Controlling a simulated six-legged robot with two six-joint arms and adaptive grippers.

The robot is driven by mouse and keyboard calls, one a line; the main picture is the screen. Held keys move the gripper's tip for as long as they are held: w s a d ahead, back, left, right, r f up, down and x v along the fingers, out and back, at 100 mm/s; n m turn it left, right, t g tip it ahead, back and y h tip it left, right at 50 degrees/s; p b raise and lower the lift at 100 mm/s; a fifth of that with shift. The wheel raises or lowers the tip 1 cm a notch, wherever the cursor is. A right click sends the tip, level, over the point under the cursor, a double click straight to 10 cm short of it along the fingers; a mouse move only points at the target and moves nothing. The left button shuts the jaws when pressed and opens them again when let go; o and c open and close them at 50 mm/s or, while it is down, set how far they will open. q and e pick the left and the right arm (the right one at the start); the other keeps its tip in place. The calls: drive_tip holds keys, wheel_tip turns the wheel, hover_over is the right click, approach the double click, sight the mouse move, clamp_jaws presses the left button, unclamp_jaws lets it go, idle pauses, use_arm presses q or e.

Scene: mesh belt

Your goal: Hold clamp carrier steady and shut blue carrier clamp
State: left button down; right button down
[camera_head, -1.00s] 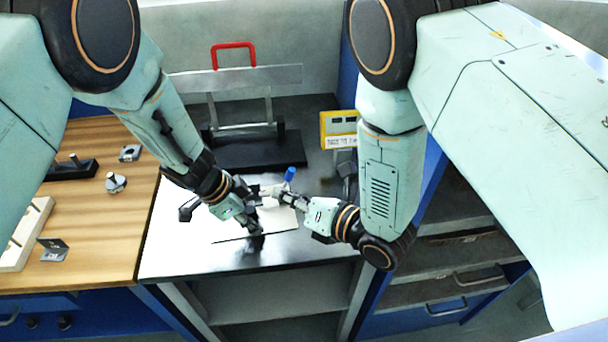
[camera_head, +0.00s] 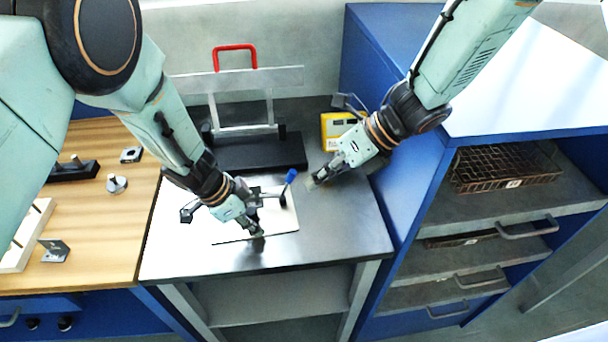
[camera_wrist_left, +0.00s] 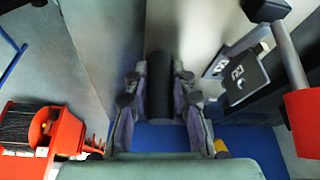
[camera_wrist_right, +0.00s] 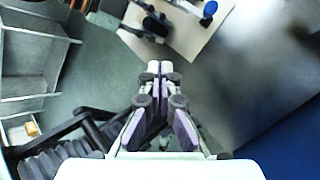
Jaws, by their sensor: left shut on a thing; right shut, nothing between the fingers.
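The clamp carrier (camera_head: 285,220) is a pale plate on the dark bench top, with a dark clamp mechanism on it. The clamp's blue handle (camera_head: 291,176) sticks up, tilted, at the plate's right side; its blue tip also shows in the right wrist view (camera_wrist_right: 209,9). My left gripper (camera_head: 257,231) is low at the plate's front edge, shut on a black cylindrical grip (camera_wrist_left: 159,85). How this grip joins the carrier is hidden. My right gripper (camera_head: 313,183) is shut and empty, just right of the blue handle and apart from it; its closed fingers show in the right wrist view (camera_wrist_right: 160,72).
A frame with a red handle (camera_head: 234,47) stands behind the carrier. A yellow box (camera_head: 338,127) is at the back right, near my right arm. A blue cabinet (camera_head: 398,180) borders the bench on the right. A wooden table (camera_head: 95,220) with small metal parts lies left.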

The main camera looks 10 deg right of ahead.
drive_tip(key=w+d+h, duration=0.2)
drive_tip(key=w+d, duration=0.1)
drive_tip(key=d, duration=0.2)
drive_tip(key=w+a+f, duration=0.4)
drive_tip(key=a+f, duration=0.3)
drive_tip(key=shift+w+n+t, duration=0.2)
drive_tip(key=shift+n+t, duration=0.1)
drive_tip(key=shift+t, duration=0.1)
